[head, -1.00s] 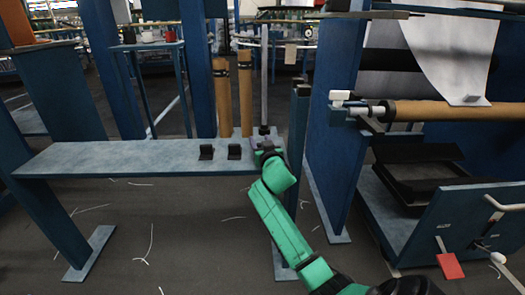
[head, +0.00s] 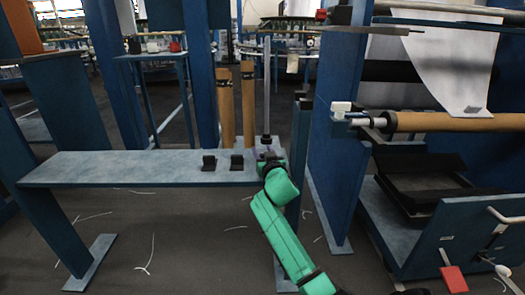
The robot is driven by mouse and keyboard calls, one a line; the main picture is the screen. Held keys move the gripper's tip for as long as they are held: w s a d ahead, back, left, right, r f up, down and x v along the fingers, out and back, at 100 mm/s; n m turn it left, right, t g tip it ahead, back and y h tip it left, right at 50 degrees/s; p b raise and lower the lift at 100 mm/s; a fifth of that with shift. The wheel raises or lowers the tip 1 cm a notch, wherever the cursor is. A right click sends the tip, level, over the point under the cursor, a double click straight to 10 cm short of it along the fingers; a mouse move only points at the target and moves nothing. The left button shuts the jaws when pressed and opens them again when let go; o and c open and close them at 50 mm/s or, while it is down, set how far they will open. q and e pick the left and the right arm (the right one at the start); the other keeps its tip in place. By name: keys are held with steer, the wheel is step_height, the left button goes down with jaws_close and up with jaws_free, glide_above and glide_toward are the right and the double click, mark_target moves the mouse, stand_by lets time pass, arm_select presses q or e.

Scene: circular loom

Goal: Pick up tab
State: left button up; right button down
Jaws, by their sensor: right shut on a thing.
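Two small black tabs stand on the grey-blue bench (head: 120,167), a left one (head: 209,163) and a right one (head: 237,162). My right gripper (head: 267,157) is at the bench's right end, just right of these two. It is shut on a small dark piece that looks like a third tab; the fingers and wrist hide most of it, and I cannot tell whether it still touches the bench. My green right forearm comes up from the lower right. My left gripper is not in view.
A thin grey upright rod (head: 267,90) stands just behind my right gripper, with two brown tubes (head: 248,98) to its left. A blue post (head: 297,150) is close on the right. The loom frame (head: 335,130) with its brown roller (head: 450,122) is farther right. The bench's left part is clear.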

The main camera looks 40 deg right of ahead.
steer(key=p+v, duration=0.1)
steer(key=v, duration=0.2)
arm_select(q)
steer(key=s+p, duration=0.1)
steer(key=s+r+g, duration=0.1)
steer(key=p, duration=0.1)
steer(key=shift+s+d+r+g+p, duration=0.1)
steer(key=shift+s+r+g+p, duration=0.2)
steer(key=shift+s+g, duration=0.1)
arm_select(e)
steer(key=v, duration=1.4)
steer(key=shift+s+f, duration=0.2)
steer(key=shift+f, duration=0.3)
steer(key=shift+a, duration=0.1)
